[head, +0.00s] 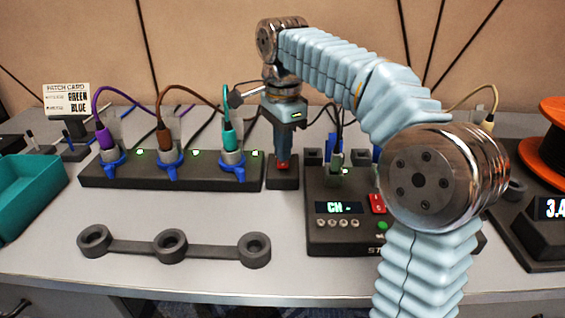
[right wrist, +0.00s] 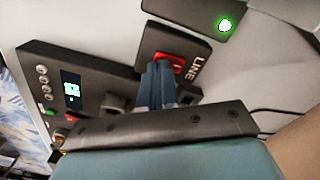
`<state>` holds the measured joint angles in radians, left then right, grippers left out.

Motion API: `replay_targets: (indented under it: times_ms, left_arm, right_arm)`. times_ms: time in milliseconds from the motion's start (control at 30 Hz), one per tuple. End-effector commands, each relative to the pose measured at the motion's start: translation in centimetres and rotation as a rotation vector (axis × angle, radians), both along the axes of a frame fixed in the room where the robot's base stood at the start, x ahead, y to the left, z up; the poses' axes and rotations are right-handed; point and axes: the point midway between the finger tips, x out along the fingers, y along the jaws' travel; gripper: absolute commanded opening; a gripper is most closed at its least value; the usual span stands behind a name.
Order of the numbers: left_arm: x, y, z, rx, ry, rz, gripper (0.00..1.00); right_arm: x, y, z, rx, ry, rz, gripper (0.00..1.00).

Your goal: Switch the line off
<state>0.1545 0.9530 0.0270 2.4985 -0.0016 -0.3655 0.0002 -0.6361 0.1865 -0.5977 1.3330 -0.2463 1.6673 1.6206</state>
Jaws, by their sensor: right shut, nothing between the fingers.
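The line switch is a small dark box (head: 283,184) with a red rocker (right wrist: 169,60). The word LINE is printed on it in the right wrist view. It stands between the socket strip and the tester. My right gripper (head: 283,160) points down over the box with its fingers shut and empty. In the right wrist view its fingertips (right wrist: 158,72) are at the edge of the red rocker and cover part of it. I cannot tell whether they touch it or which way the rocker is tilted. My left gripper is not in view.
The strip (head: 130,178) holds purple, brown and teal plugs with blue clamps and green lights. The tester (head: 335,238) shows "CH -". A bar with three rings (head: 170,246) lies in front. A teal bin (head: 28,190) is left; an orange spool (head: 545,150) is right.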

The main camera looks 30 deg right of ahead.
Motion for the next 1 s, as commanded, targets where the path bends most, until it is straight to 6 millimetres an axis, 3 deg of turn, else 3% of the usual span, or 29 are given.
replay_targets:
  times_ms: [1000]
  left_arm:
    - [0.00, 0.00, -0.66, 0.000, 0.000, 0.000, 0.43]
  right_arm:
    - [0.00, -0.02, -0.88, 0.000, 0.000, 0.000, 0.00]
